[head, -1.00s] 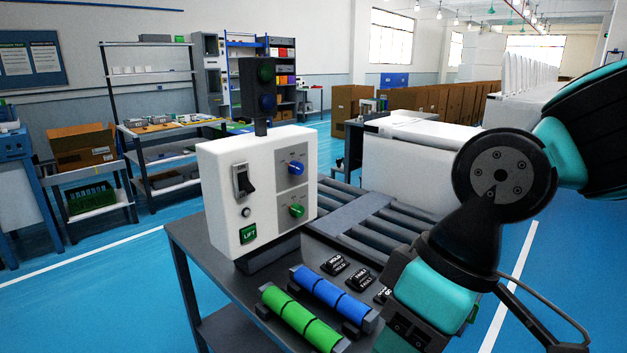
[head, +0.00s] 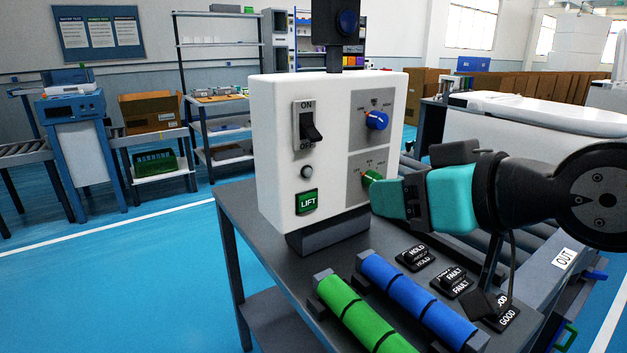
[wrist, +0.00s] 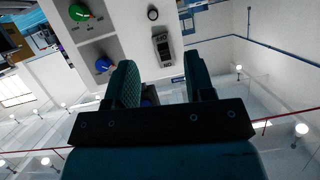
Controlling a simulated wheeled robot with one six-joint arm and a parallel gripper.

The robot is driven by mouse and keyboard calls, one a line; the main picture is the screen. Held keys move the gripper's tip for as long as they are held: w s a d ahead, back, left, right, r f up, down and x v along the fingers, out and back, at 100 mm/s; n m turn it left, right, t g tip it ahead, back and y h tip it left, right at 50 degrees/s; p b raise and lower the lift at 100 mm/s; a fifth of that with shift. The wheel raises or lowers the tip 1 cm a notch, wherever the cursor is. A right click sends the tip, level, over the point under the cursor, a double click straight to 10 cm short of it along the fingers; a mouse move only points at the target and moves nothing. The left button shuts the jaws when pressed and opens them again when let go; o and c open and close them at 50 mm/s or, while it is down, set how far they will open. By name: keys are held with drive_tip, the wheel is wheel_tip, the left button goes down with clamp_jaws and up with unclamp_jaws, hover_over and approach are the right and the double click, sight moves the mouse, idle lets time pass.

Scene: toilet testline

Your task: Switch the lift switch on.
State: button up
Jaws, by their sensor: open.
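The lift switch (head: 311,127) is a black rocker on a grey plate marked ON above and OFF below, on the front of a white control box (head: 275,105). Its lever hangs low, toward OFF. A green LIFT label (head: 307,201) sits below it. My gripper (head: 388,197) is at the box's lower right, right of the switch and apart from it, partly covering the area by the green knob (head: 371,178). In the wrist view the switch (wrist: 162,47) appears beyond and between my open, empty fingers (wrist: 160,80).
A blue knob (head: 377,120) sits right of the switch, and a round button (head: 306,171) below it. Green (head: 355,310) and blue (head: 415,300) rollers and HOLD, FAULT and GOOD buttons (head: 455,282) lie on the table in front. A dark signal lamp (head: 337,20) stands on top.

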drive_tip(key=w+r+t+y+b, duration=0.1)
drive_tip(key=w+t+b, duration=0.1)
drive_tip(key=t+b, duration=0.15)
drive_tip(key=p, duration=1.5)
approach(316, 135)
drive_tip(key=shift+t+y, duration=0.3)
drive_tip(key=shift+t, duration=0.05)
drive_tip(key=p+x, duration=0.3)
drive_tip(key=x, duration=0.1)
drive_tip(key=p+x, duration=0.3)
drive_tip(key=x, duration=0.1)
drive_tip(key=shift+w+a+f, duration=0.2)
drive_tip(key=shift+w+f, duration=0.05)
drive_tip(key=shift+w, duration=0.1)
drive_tip(key=shift+w+a+f+p, duration=0.25)
drive_tip(key=shift+w+a+p, duration=0.1)
drive_tip(key=shift+w+p, duration=0.25)
drive_tip(key=shift+r, duration=0.1)
clamp_jaws()
